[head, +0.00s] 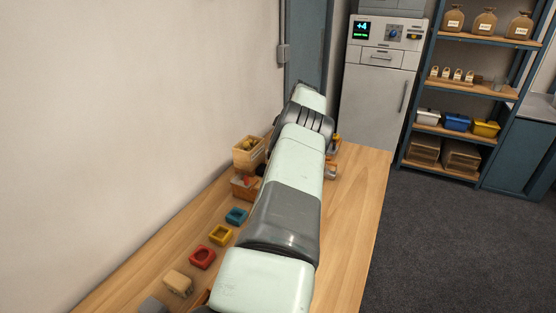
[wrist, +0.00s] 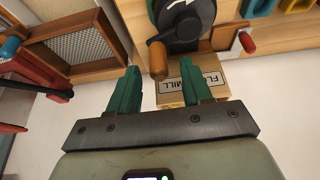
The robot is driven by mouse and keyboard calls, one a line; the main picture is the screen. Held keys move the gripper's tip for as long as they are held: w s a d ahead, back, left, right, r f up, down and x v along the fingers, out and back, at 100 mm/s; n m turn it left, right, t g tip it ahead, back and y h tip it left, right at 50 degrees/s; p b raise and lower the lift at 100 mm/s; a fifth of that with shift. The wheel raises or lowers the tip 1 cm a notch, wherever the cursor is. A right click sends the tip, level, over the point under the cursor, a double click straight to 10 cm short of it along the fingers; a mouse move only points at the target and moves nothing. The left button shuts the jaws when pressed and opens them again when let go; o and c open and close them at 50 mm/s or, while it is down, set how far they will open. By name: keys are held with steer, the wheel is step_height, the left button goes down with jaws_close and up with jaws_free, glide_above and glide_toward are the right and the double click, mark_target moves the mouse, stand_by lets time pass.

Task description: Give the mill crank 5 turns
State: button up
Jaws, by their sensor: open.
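The mill shows at the top of the wrist view, with a dark round crank wheel (wrist: 184,22) and a wooden block (wrist: 210,88) labelled "MILL", its first word partly covered. The crank has a brown wooden handle (wrist: 158,58) on a dark arm. My gripper (wrist: 160,68) is open, with its green fingers apart. In the picture the handle lies between the two fingertips; I cannot tell whether it is at their depth, and no grip shows. In the head view my arm hides the gripper and most of the mill.
A wooden framed sieve (wrist: 75,48) and a red frame (wrist: 28,75) lie left in the wrist view. A red-handled part (wrist: 246,42) is right of the mill. In the head view, small coloured holders, including a red one (head: 202,257), line the table's left. The table's right side (head: 352,215) is clear.

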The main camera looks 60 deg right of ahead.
steer(key=shift+f, duration=0.15)
steer(key=shift+f, duration=0.85)
